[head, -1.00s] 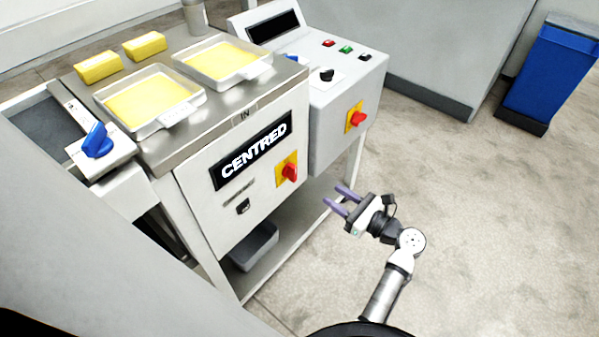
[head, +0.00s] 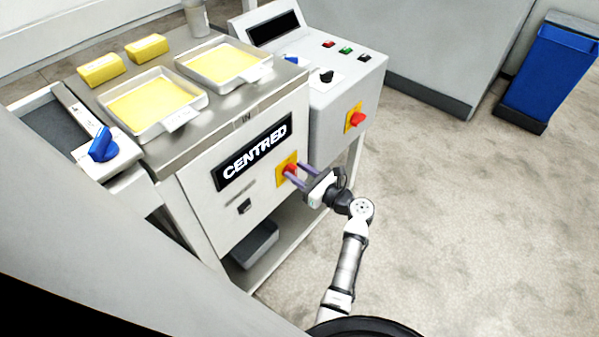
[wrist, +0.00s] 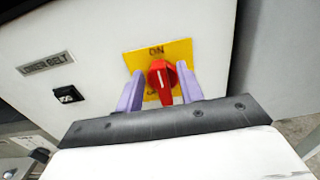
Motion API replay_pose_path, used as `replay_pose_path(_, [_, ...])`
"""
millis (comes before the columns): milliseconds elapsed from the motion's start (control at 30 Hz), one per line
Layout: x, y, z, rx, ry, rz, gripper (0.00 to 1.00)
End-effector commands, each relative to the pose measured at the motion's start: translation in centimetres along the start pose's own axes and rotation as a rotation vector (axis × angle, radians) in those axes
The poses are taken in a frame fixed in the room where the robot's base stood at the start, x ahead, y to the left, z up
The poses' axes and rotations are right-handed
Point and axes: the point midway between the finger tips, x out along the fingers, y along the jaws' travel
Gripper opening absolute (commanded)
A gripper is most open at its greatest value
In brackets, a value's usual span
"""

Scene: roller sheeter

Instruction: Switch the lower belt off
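The red rotary switch (wrist: 162,82) sits on a yellow plate (wrist: 183,50) marked ON at its top, on the front panel of the machine. Its pointer line is upright, toward ON. A label reading LOWER BELT (wrist: 47,63) is to its left in the wrist view. In the head view the red switch (head: 290,169) is partly behind my fingers. My gripper (head: 299,174) is open. Its purple fingers (wrist: 160,88) are on either side of the red knob, with gaps showing; I cannot tell whether they touch it.
A second red switch on yellow (head: 355,118) is on the control box to the right. A black rocker (wrist: 68,95) is below the label. A blue knob (head: 103,146) is at the left. Trays of yellow dough (head: 150,104) stand on top. The floor (head: 460,220) at right is clear.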

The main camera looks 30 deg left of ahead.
Motion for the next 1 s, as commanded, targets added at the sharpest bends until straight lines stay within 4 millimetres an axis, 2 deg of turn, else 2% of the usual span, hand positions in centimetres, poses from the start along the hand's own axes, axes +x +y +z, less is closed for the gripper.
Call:
replay_pose_path(133, [-0.02,0.00,-0.01,0.000,0.000,0.000,0.36])
replay_pose_path(400, [-0.03,0.02,-0.01,0.000,0.000,0.001,0.01])
replay_pose_path(767, [-0.06,0.09,-0.09,-0.035,0.000,0.001,0.00])
replay_pose_path(1000, [-0.13,0.32,-0.27,-0.169,0.001,0.000,0.00])
